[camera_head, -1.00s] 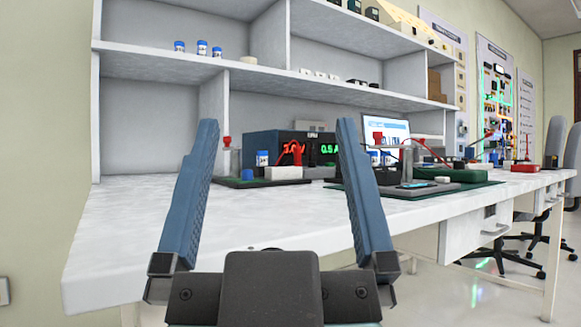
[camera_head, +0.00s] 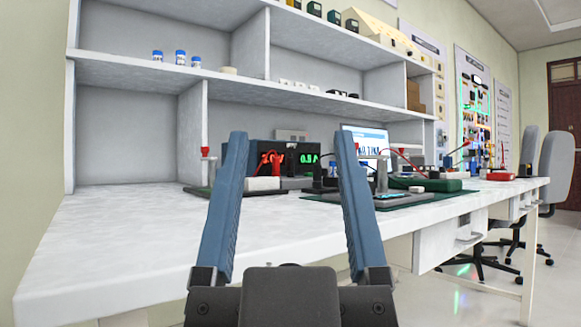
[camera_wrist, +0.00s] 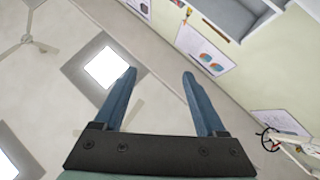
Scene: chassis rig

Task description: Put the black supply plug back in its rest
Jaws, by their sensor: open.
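My gripper (camera_head: 291,138) is open and empty in the head view, with its two blue fingers pointing up and apart in front of the bench. The wrist view also shows the open fingers (camera_wrist: 159,74), with only ceiling and wall beyond them. The power supply (camera_head: 252,152) stands at the back of the bench with red and green lit digits, partly behind the fingers. Red leads (camera_head: 275,165) hang at its front. A small dark shape (camera_head: 318,172) beside the right finger may be the black plug, but it is too small to tell. I cannot make out its rest.
The white bench (camera_head: 150,235) is clear at the front left. A white block (camera_head: 262,183) lies before the supply. A red-topped post (camera_head: 205,160) stands left of it. A green mat (camera_head: 405,203) with instruments lies right. Shelves (camera_head: 130,65) rise behind; chairs (camera_head: 555,165) stand right.

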